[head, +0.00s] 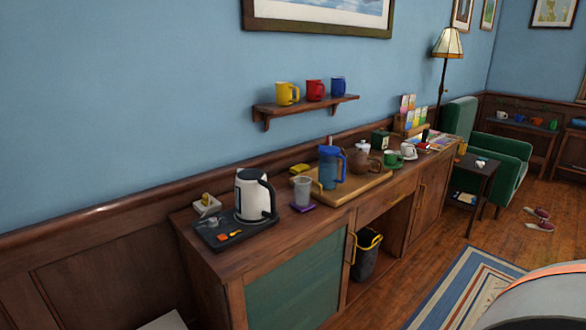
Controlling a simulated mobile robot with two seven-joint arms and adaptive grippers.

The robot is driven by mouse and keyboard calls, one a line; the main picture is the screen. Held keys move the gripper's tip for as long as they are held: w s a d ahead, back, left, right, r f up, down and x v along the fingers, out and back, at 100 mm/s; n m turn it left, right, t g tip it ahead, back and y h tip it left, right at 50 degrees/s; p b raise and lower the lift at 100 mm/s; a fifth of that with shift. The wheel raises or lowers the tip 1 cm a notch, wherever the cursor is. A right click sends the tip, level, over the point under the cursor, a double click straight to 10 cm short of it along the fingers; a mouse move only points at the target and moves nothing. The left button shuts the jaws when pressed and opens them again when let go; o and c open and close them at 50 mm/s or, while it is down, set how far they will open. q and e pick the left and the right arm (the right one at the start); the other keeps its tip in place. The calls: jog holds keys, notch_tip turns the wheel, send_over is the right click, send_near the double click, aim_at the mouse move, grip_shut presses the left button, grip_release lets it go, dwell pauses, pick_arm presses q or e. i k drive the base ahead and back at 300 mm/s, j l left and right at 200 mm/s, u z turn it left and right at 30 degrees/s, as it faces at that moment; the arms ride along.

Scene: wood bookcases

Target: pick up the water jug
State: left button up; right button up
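A blue jug (331,168) with a handle on its right side stands upright on a wooden tray (364,192) on the long wooden sideboard (222,264). It is the thing that looks most like the water jug. A clear, greyish tumbler-like vessel (302,192) stands just left of the tray. Neither of my grippers shows in the head view.
A white kettle (251,195) stands on a dark tray (208,236) to the left. A brown teapot (361,161) and green cup (393,160) are right of the jug. A wall shelf (302,105) with three mugs hangs above. A patterned rug (457,290) lies in front.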

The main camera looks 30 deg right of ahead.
aim_at(328, 156)
jog(key=l+u, duration=0.8)
jog(key=k+l+u, duration=0.1)
jog(key=l, duration=0.25)
jog(key=l+u, duration=0.1)
jog(key=l, duration=0.2)
jog(key=k+l+u, duration=0.1)
jog(key=k+l, duration=0.1)
jog(key=l, duration=0.25)
jog(key=k+l, duration=0.15)
jog(key=l, duration=0.2)
jog(key=k+l+u, duration=0.1)
jog(key=l, duration=0.3)
jog(key=k+l, duration=0.1)
jog(key=l, duration=0.25)
jog(key=k+l, duration=0.15)
jog(key=l, duration=0.2)
jog(key=k+l+u, duration=0.1)
jog(key=l, duration=0.25)
